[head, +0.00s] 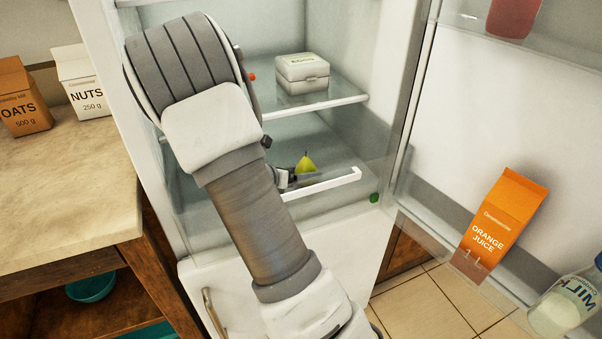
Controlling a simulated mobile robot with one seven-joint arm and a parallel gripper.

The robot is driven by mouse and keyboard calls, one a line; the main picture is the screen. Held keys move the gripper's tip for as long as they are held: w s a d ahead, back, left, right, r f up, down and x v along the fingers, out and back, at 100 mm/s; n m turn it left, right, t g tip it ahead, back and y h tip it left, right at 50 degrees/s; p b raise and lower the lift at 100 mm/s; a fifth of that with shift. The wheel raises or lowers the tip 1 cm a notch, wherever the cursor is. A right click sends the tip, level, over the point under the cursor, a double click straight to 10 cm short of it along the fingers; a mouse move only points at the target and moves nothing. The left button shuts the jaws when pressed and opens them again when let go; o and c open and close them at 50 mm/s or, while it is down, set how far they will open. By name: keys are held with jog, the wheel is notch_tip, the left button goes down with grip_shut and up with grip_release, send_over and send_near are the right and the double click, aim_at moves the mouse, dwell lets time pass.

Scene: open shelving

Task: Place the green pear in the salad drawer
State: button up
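The green pear (306,164) shows as a yellow-green shape low in the open fridge, just behind the white front rim of the salad drawer (330,184). I cannot tell whether it lies in the drawer or is held above it. The drawer has clear walls. My gripper (291,178) is at the pear's lower left, close to it. My arm hides most of the gripper, so its fingers and any contact with the pear cannot be made out.
A glass shelf above bears an egg box (302,74). The open fridge door at the right holds an orange juice carton (503,214) and a milk bottle (563,304). A wooden counter at the left bears oats (22,100) and nuts (82,84) boxes.

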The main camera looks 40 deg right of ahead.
jog(key=shift+o, duration=0.6)
jog(key=shift+r, duration=0.15)
jog(key=shift+a+r+p, duration=0.15)
jog(key=shift+a+p, duration=0.05)
jog(key=shift+p, duration=0.1)
jog(key=p+v, duration=0.6)
jog(key=v, duration=0.4)
jog(key=shift+r, duration=0.1)
jog(key=shift+s+a+r+p, duration=0.1)
jog(key=shift+a+p, duration=0.05)
jog(key=shift+a, duration=0.2)
jog(key=shift+s+a+r+p, duration=0.1)
jog(key=shift+a+p, duration=0.05)
jog(key=shift+a, duration=0.2)
